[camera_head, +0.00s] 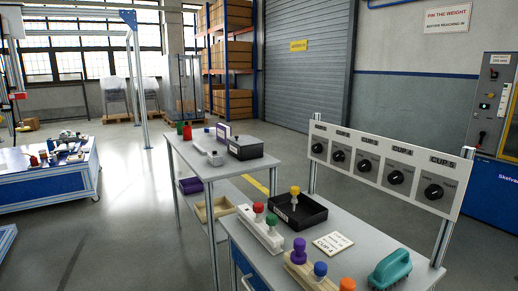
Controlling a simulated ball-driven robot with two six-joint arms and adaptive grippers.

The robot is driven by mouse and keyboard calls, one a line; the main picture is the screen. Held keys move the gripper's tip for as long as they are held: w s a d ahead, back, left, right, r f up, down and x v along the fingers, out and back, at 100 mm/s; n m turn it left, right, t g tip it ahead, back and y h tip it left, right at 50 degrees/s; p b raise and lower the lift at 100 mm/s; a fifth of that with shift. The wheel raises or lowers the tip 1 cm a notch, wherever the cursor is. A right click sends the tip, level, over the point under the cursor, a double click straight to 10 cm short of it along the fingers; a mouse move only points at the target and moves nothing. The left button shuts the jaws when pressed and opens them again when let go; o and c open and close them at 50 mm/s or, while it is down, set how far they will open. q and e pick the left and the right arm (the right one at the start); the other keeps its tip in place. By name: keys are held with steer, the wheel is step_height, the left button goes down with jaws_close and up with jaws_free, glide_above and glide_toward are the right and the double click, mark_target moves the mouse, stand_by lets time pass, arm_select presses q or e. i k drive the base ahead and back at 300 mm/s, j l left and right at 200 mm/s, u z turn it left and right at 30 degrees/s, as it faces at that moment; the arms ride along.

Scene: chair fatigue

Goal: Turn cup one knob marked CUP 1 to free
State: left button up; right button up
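A grey-white panel (455,208) stands on posts behind the right-hand bench. It carries a row of several black knobs, each under a dark label. The labels are small and hard to read; the rightmost seems to say CUP 5. The knob at the far left end (317,148) fits the CUP 1 place by order, but I cannot read its label (320,127) or its pointer position clearly. Neither of my grippers shows in the head view.
The bench (300,250) in front of the panel holds a black tray (310,213), a white card (333,243), a teal brush-like object (390,269) and racks with coloured knobs (258,230). A second table (188,150) stands behind left. Open floor (130,220) lies left.

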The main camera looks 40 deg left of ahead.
mark_target(317, 148)
steer(key=u, duration=0.75)
steer(key=i+j, duration=0.15)
steer(key=j, duration=0.1)
